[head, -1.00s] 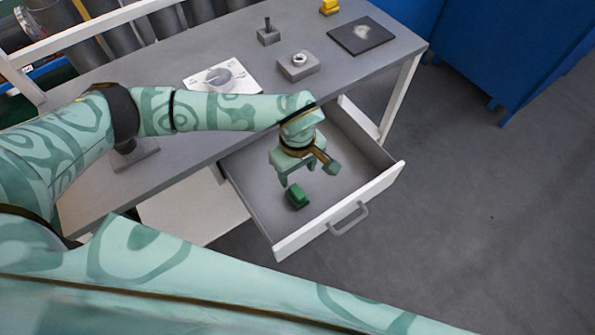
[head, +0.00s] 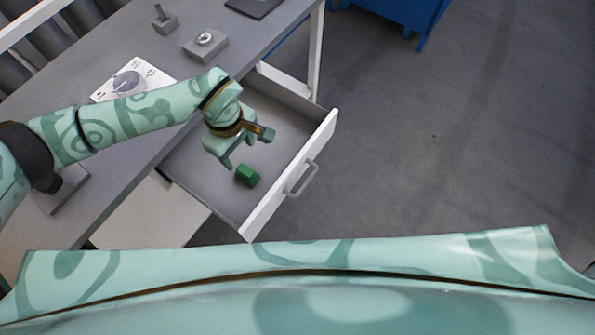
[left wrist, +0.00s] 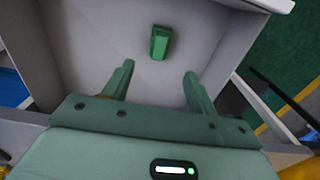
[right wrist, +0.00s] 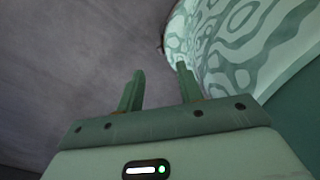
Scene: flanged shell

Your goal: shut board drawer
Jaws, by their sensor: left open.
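The board drawer (head: 271,205) is pulled out from under the grey workbench, with a white front and a grey bar handle (head: 301,180). A green block (head: 247,175) lies on its floor; the block (left wrist: 160,43) also shows in the left wrist view, beyond the fingertips. My left gripper (head: 247,151) is open and empty above the drawer's inside, pointing down near the block and apart from the front panel. Its spread fingers (left wrist: 159,70) show in the left wrist view. My right gripper (right wrist: 160,70) shows only in the right wrist view, fingers apart and empty, over grey floor.
On the bench top (head: 200,74) are a grey block with a ring (head: 206,46), a small post on a base (head: 164,20), a white plate with a dial (head: 131,80) and a dark plate (head: 254,5). A blue cabinet (head: 385,12) stands behind. Floor right of the drawer is clear.

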